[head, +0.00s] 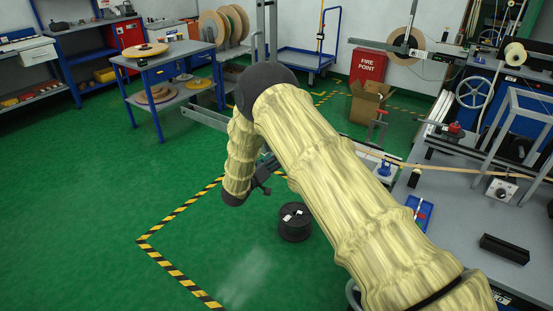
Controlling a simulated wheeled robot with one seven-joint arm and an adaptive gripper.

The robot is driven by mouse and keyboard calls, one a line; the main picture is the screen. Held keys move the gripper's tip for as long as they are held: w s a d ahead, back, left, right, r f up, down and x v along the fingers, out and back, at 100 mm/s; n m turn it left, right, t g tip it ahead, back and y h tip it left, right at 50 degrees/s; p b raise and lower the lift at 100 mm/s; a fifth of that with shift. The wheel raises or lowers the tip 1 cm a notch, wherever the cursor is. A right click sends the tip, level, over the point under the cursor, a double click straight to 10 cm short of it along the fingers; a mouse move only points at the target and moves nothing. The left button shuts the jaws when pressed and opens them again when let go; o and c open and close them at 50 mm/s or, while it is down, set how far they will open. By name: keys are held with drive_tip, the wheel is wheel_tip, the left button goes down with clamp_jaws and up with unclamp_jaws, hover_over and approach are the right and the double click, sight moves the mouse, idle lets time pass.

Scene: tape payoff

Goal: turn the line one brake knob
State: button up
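My arm, in a pale yellow sleeve, reaches across the middle of the head view. My gripper (262,187) is the dark part beside the bent forearm, partly hidden, over the green floor; its fingers are too small and covered to read. A payoff reel (405,47) with a brown disc and a grey bar hangs at the upper right, well apart from my gripper. A small light box with a dark round knob (501,190) sits on the grey bench at the right. I cannot tell which knob is the line one brake knob; no label is legible.
The grey bench (460,215) at right carries a blue tray (420,212) and a black block (504,250). A tan tape (450,168) runs across it. A black spool (295,222) stands on the floor. A blue table (165,62) is at left. The left floor is clear.

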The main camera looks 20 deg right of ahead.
drive_tip(key=v, duration=0.9)
drive_tip(key=shift+s+a, duration=0.2)
drive_tip(key=shift+a, duration=0.15)
drive_tip(key=shift+f, duration=0.1)
drive_tip(key=s+d+f+n+g+y+p, duration=0.1)
drive_tip(key=s+d+f+n+y, duration=0.3)
drive_tip(key=s+f, duration=0.6)
drive_tip(key=s+d+f+g+y, duration=0.2)
drive_tip(key=s+f+y, duration=0.3)
drive_tip(key=s+f, duration=0.55)
drive_tip(key=s+f+m+g+y+p, duration=0.1)
drive_tip(key=s+g+y, duration=0.4)
drive_tip(key=s, duration=3)
drive_tip(key=g, duration=0.3)
drive_tip(key=shift+a+f, duration=0.35)
